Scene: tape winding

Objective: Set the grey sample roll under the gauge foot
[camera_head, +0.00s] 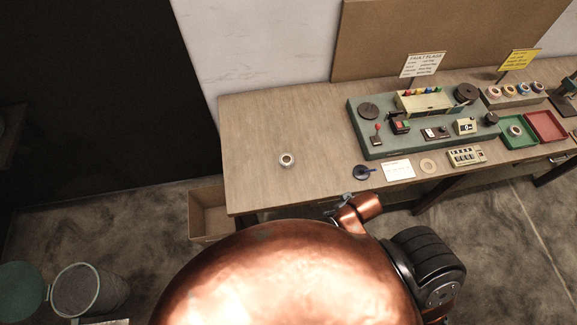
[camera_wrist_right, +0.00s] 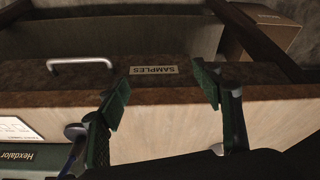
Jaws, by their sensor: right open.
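A small light grey roll (camera_head: 287,160) with a dark core lies on the bare left part of the workbench in the head view. I cannot tell for sure that it is the grey sample roll. A small dark round device with a blue part (camera_head: 363,172) sits near the front edge; I cannot tell whether it is the gauge, and no gauge foot is clear. My right gripper (camera_wrist_right: 160,95) is open and empty in the right wrist view, in front of a wooden face with an upside-down "SAMPLES" label (camera_wrist_right: 155,70). My left gripper is not in view.
The bench (camera_head: 250,120) is clear around the roll. A green machine base (camera_head: 375,148), a tan ring (camera_head: 428,165) and a keyed box (camera_head: 466,156) stand to the right. Green (camera_head: 530,141) and red (camera_head: 546,125) trays lie farther right. A metal handle (camera_wrist_right: 80,63) sits beside the label.

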